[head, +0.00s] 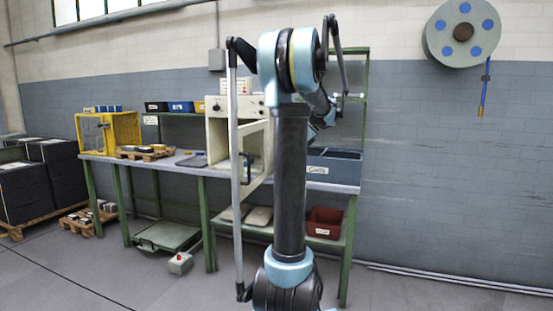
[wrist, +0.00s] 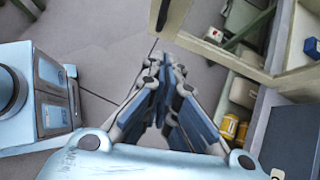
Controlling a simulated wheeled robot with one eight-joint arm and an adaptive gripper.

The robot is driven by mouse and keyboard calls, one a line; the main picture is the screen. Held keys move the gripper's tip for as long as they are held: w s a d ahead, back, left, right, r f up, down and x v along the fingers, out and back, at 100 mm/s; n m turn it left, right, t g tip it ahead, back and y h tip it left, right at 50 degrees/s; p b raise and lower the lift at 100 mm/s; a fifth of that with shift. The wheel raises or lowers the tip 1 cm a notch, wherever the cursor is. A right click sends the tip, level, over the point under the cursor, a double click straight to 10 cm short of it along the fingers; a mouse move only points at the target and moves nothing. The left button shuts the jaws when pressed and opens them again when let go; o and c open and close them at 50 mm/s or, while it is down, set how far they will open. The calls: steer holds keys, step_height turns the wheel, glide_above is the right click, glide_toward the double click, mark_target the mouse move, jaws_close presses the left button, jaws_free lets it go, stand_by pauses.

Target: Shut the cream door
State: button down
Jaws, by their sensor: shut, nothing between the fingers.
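The cream door (head: 257,184) stands open at the front of a cream cabinet (head: 222,105) on the workbench in the head view. It has a window and a dark handle (head: 247,168). My arm hides part of its right side. In the wrist view the door's edge (wrist: 178,18) shows at the top centre, with the dark handle (wrist: 162,15) on its left. My gripper (wrist: 168,62) is shut and empty, its fingertips a little below the door edge in that picture. I cannot tell the depth gap. In the head view my arm hides the fingertips.
The green-legged workbench (head: 190,167) runs along the wall. A yellow cage box (head: 108,132) stands at its left end, a grey bin (head: 333,167) right of the cabinet. A red bin (head: 324,222) is on the lower shelf. A red-button box (head: 180,263) lies on the floor.

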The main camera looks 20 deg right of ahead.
steer(key=w+a+f, duration=0.3)
steer(key=a+f, duration=0.2)
steer(key=a, duration=0.4)
steer(key=shift+w+a+f, duration=0.2)
steer(key=shift+f, duration=0.05)
